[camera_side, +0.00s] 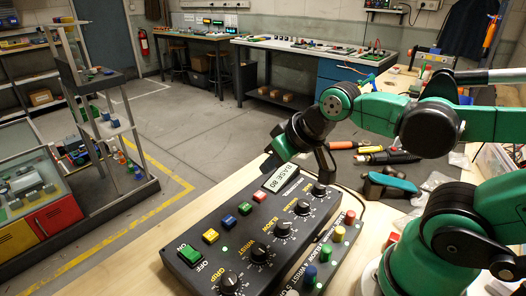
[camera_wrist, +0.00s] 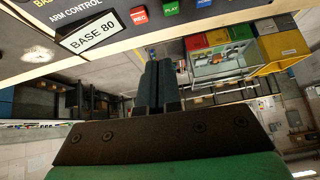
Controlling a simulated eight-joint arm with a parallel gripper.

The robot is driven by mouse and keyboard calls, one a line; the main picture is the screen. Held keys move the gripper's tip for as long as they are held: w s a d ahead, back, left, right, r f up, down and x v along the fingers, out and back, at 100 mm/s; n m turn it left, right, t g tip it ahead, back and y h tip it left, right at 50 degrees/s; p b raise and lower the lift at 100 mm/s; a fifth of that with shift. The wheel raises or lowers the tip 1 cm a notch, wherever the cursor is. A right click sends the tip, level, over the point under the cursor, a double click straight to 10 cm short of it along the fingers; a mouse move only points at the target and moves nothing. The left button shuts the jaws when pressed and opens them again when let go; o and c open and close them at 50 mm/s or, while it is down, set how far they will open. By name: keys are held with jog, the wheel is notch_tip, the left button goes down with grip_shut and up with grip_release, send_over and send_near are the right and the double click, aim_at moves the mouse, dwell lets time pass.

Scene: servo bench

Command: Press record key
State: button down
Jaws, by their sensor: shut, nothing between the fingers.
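The record key is a red square key marked REC (camera_wrist: 139,15) in the wrist view, beside a green PLAY key (camera_wrist: 171,8). In the side view it is the red key (camera_side: 258,197) in the row on the dark control panel (camera_side: 190,255), nearest the BASE 80 display (camera_side: 281,178). My gripper (camera_wrist: 154,63) is shut and empty. Its fingertips lie below and slightly right of the REC key in the wrist view, apart from it in the picture. In the side view my gripper is over the panel's far end, and its fingertips are hard to make out.
The panel also bears several black knobs (camera_side: 260,250) and a green ON/OFF switch (camera_side: 190,254). A strip with coloured buttons (camera_side: 325,252) lies along its right side. Tools with orange handles (camera_side: 340,145) and a teal-handled tool (camera_side: 390,184) lie on the bench behind.

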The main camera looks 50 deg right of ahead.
aim_at(263, 196)
jog(key=w+m, duration=0.1)
jog(key=m, duration=0.1)
jog(key=w+d+r+m+t, duration=0.1)
jog(key=m, duration=0.1)
jog(key=w+m+t, duration=0.1)
jog(key=m, duration=0.2)
jog(key=shift+w+d+r+y, duration=0.2)
jog(key=shift+d+r+y, duration=0.2)
jog(key=shift+f, duration=4.4)
jog(key=shift+r, duration=0.1)
jog(key=shift+r, duration=2.4)
